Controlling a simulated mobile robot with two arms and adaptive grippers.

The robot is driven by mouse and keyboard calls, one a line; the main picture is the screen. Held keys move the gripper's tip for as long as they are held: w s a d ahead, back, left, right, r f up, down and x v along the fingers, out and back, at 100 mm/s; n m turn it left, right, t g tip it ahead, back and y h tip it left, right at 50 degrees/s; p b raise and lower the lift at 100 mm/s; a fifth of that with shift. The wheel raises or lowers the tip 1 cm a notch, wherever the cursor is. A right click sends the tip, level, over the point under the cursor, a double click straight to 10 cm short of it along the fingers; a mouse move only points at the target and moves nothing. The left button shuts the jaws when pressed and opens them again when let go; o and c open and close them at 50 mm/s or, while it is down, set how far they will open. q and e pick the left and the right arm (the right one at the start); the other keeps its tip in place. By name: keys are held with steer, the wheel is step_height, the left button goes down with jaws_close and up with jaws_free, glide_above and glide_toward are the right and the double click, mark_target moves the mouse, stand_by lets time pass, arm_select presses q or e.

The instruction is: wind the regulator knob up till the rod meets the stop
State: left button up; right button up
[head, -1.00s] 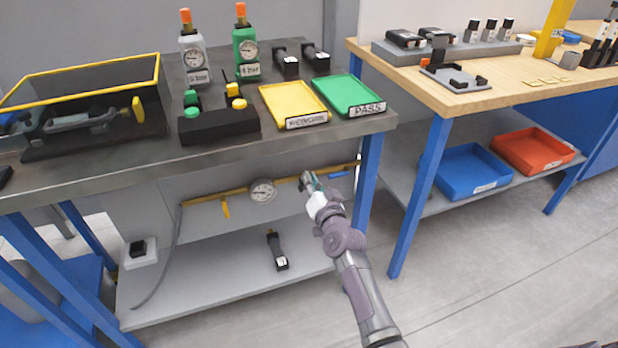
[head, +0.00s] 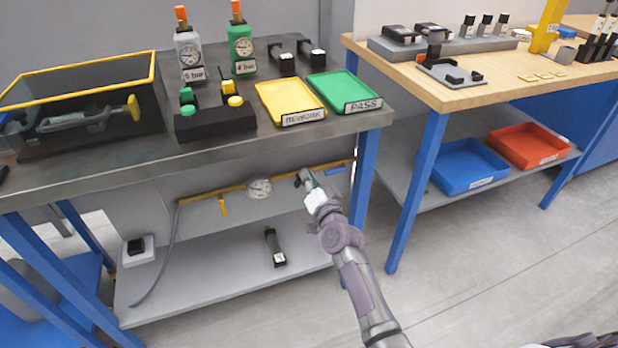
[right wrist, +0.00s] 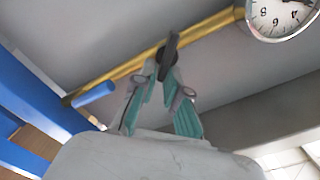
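The dark regulator knob (head: 299,180) sits on a yellow pipe (head: 280,182) under the dark bench. In the right wrist view the knob (right wrist: 168,52) is a dark bar seen nearly edge-on. My right gripper (head: 306,181) reaches it from the front. In the right wrist view its teal-padded fingers (right wrist: 168,72) converge with the tips on either side of the knob, seemingly closed on it. A round white gauge (head: 259,188) is on the pipe left of the knob; part of its dial (right wrist: 283,14) shows in the wrist view. I cannot make out the rod or stop. My left gripper is out of view.
A blue handle (head: 336,170) lies by the pipe right of the knob, and a yellow lever (head: 222,205) hangs left of the gauge. A blue bench leg (head: 365,185) stands close right of my gripper. A lower shelf (head: 215,275) holds a dark tool (head: 275,246).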

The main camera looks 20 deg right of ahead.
steer(key=o, duration=0.4)
steer(key=shift+a+f, duration=0.35)
steer(key=shift+f, duration=0.05)
steer(key=shift+r, duration=0.1)
steer(key=shift+d, duration=0.1)
steer(key=s, duration=1.2)
steer(key=shift+d, duration=0.2)
